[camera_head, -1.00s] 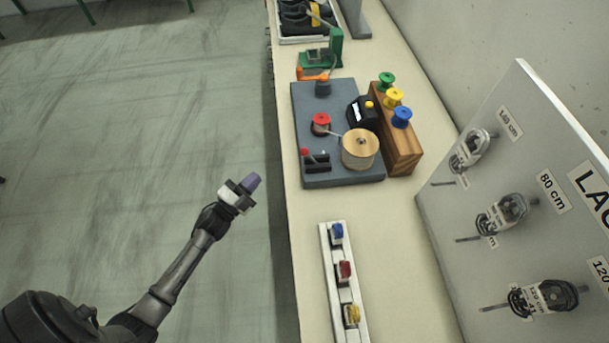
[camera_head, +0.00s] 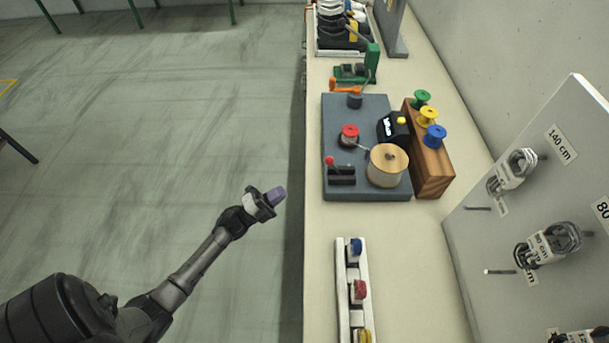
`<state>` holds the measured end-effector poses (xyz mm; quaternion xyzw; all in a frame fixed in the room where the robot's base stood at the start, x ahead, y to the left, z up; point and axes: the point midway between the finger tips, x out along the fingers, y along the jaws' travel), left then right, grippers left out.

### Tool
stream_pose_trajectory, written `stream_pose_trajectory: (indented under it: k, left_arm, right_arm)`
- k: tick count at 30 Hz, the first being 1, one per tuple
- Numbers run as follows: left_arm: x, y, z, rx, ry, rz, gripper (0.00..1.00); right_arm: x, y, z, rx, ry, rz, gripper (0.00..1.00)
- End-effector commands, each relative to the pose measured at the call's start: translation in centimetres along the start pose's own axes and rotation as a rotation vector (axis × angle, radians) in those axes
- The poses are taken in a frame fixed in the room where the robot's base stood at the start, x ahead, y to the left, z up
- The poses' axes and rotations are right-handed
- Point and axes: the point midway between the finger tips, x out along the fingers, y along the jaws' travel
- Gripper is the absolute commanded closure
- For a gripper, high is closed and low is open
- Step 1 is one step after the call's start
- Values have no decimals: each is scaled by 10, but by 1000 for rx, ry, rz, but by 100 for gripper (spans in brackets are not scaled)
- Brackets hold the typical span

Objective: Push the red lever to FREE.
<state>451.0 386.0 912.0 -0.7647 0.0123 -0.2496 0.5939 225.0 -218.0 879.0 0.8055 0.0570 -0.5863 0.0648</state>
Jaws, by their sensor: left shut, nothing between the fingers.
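The red lever (camera_head: 329,161) is a small red knob on a short stem. It stands at the front left corner of a dark grey machine plate (camera_head: 345,124) on the bench, beside a black slotted block (camera_head: 342,176). Any FREE marking is too small to read. My left gripper (camera_head: 275,196) is shut and empty, with purple fingertips. It hangs over the floor side of the bench edge, left of and nearer than the lever, apart from it. My right gripper is not in view.
On the plate are a red-topped spool (camera_head: 349,133), a large tan spool (camera_head: 387,164) and a black counter (camera_head: 391,128). A wooden rack (camera_head: 433,170) holds coloured spools. A white tray (camera_head: 343,290) lies nearer. A lace panel (camera_head: 560,190) stands at right.

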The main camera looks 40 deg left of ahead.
Motion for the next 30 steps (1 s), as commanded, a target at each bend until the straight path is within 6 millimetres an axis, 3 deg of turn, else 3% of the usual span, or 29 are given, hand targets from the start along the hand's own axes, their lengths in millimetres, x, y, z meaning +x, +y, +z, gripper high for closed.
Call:
stream_pose_trajectory:
  k: [18, 24, 30]
  left_arm:
    - [102, -1, 0, -2, 0, -2, 100]
    - [125, -1, 0, -1, -1, -1, 100]
    - [135, 0, 0, -1, -1, 0, 100]
  right_arm:
    - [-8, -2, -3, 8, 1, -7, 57]
    - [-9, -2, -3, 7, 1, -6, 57]
    - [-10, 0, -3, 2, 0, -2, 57]
